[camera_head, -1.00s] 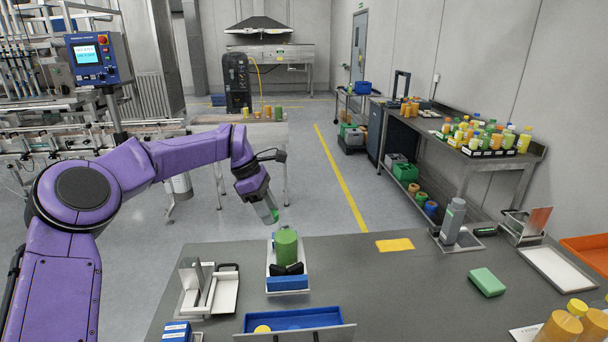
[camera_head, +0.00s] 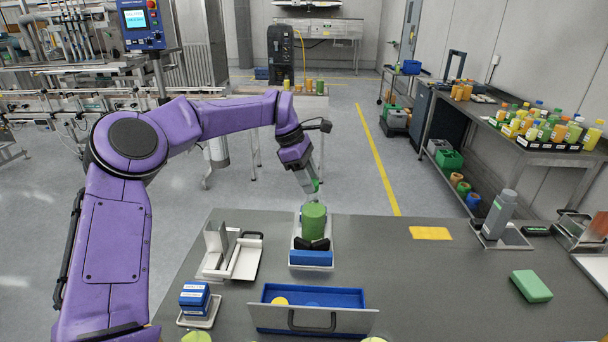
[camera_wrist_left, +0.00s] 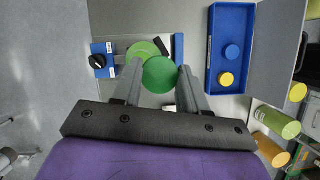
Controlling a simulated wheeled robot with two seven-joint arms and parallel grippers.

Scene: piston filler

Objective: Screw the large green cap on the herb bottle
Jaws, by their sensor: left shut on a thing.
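The herb bottle is the green bottle (camera_head: 313,222) standing upright in a holder at the table's far side; it also shows in the wrist view (camera_wrist_left: 142,50). My left gripper (camera_head: 314,186) is shut on the large green cap (camera_head: 316,184), just above and behind the bottle's top in the head view. In the wrist view the cap (camera_wrist_left: 160,75) sits between both fingertips and covers part of the bottle, off-centre from it. I cannot tell whether cap and bottle touch. My right gripper is not in view.
A blue block (camera_head: 311,258) and black grips are at the holder's front. A blue tray (camera_head: 345,297) holds a yellow cap (camera_head: 280,301) and a blue cap (camera_wrist_left: 232,52). A metal fixture (camera_head: 232,252) stands left, a green sponge (camera_head: 531,286) right.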

